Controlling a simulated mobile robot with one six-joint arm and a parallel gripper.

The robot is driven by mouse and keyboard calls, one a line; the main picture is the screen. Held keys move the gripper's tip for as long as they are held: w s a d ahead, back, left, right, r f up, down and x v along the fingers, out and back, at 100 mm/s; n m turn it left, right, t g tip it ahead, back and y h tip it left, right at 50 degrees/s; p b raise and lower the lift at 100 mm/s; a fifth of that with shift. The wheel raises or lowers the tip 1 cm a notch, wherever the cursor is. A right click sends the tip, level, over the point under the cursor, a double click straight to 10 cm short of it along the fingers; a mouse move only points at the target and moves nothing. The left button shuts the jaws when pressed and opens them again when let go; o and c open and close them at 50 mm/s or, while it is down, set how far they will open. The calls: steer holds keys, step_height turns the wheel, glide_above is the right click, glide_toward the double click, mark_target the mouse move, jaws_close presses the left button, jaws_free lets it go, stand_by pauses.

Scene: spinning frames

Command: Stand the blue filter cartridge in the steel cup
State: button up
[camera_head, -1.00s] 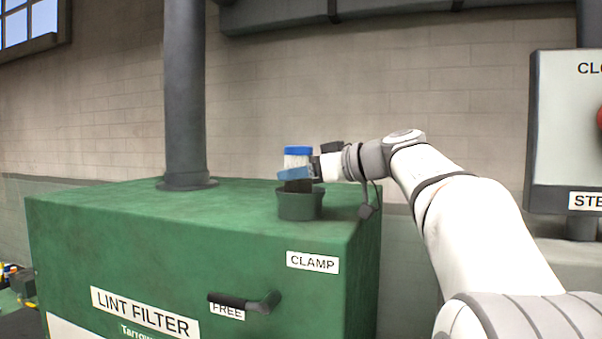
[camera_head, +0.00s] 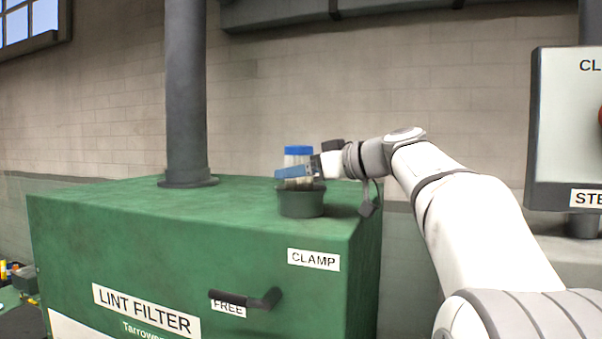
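The filter cartridge (camera_head: 298,158) is a pale cylinder with a blue cap, upright at the cup on the green cabinet. Its lower end drops out of sight behind the cup's front rim, so I cannot see how deep it sits. The cup (camera_head: 301,203) looks dark green, not bare steel, and stands near the cabinet top's front edge. My gripper (camera_head: 294,172) reaches in from the right just above the rim. Its blue near finger lies across the cartridge and appears closed on it; the far finger is hidden.
The green cabinet (camera_head: 120,240) is marked LINT FILTER and has a dark lever (camera_head: 245,300) on its front, by the FREE label, below CLAMP. A grey pipe (camera_head: 186,95) rises from the cabinet top at left. A grey control box (camera_head: 565,130) is at right. The top left of the cup is clear.

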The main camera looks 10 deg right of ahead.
steer(key=b+v, duration=0.2)
steer(key=v, duration=1)
steer(key=shift+r, duration=0.1)
